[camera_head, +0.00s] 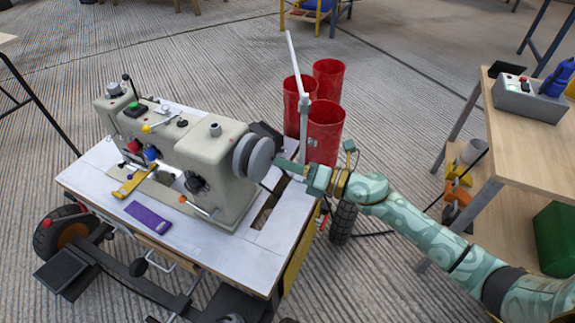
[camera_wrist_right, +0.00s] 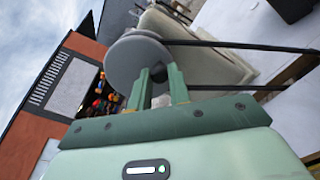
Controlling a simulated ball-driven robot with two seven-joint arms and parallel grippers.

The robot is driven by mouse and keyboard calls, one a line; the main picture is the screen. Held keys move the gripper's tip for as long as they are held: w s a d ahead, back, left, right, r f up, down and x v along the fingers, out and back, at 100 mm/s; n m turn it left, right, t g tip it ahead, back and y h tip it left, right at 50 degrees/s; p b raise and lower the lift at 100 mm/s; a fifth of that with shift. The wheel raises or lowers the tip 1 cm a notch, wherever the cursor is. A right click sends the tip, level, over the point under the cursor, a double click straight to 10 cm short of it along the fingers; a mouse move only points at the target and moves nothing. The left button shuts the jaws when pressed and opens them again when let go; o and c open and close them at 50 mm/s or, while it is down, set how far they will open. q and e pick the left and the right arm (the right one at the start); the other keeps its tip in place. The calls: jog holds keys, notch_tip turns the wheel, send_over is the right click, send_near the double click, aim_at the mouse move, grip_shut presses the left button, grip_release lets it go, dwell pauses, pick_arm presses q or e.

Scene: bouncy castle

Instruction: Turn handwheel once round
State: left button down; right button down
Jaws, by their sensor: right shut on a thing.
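The grey handwheel (camera_head: 253,157) sits on the right end of the beige sewing machine (camera_head: 213,150), which stands on a white-topped table. My right gripper (camera_head: 280,164) reaches it from the right, with its fingertips at the wheel's right side. In the right wrist view the handwheel (camera_wrist_right: 138,62) is a round grey disc at the tips of the green fingers (camera_wrist_right: 160,75). My left gripper is not in view.
Red bins (camera_head: 325,130) and a white pole (camera_head: 297,65) stand behind the machine's table (camera_head: 277,242). A purple piece (camera_head: 149,217) lies on the table's front. A wooden workbench (camera_head: 535,140) with a grey control box (camera_head: 528,100) stands at the right.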

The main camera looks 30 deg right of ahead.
jog(key=shift+f, duration=0.1)
jog(key=c, duration=1.3)
grip_release()
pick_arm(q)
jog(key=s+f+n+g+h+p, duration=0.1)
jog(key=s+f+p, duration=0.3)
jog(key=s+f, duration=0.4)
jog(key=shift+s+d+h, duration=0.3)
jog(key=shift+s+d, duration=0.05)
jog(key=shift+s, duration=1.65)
pick_arm(e)
jog(key=v, duration=1.6)
jog(key=shift+d, duration=0.15)
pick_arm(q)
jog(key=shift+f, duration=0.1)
pick_arm(e)
jog(key=shift+s, duration=0.15)
